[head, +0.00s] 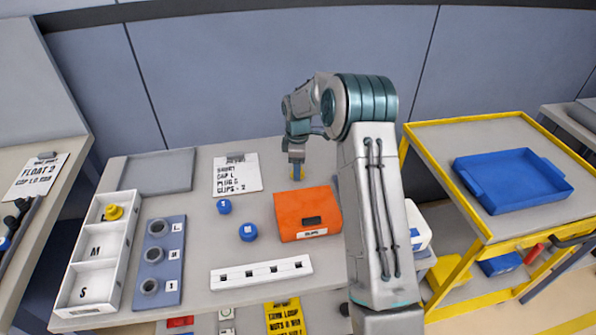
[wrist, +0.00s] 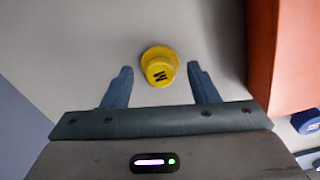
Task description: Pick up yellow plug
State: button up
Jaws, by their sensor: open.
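A yellow plug with a dark letter on top (wrist: 159,66) stands on the grey table and shows in the wrist view between my fingertips. In the head view it is mostly hidden, with some yellow (head: 301,174) showing below my gripper. My gripper (head: 297,172) is open, pointing down over the back of the table. In the wrist view its two fingers (wrist: 160,72) lie on either side of the plug, with a gap on each side. I cannot tell the exact height of the fingertips. Another yellow plug (head: 113,212) sits in the far compartment of the white tray.
An orange box (head: 308,214) stands close to my gripper; its side fills the right of the wrist view (wrist: 290,60). Two blue caps (head: 224,206) stand left of it. The white tray (head: 127,240), a blue-grey block with rings (head: 176,262) and a white slotted bar (head: 262,274) lie further off.

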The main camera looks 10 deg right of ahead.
jog(key=c, duration=1.1)
